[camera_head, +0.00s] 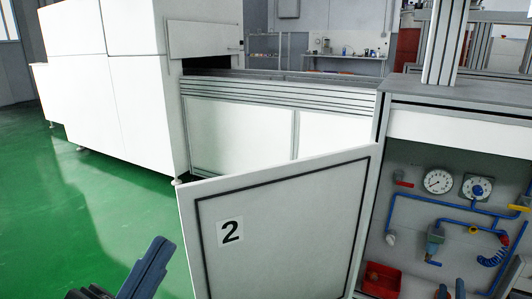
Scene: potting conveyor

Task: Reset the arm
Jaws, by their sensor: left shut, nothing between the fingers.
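My left gripper (146,268) shows at the bottom left as a dark blue and black shape, cut off by the frame's lower edge. It is shut and empty, over the green floor and left of an open white door (290,225) marked with a black 2.
The open cabinet holds gauges (438,181), blue pipes (440,203) and a red bin (380,280). A white machine (115,110) and a conveyor (270,85) stand behind. A bench (340,64) is at the back. The green floor (105,205) at left is clear.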

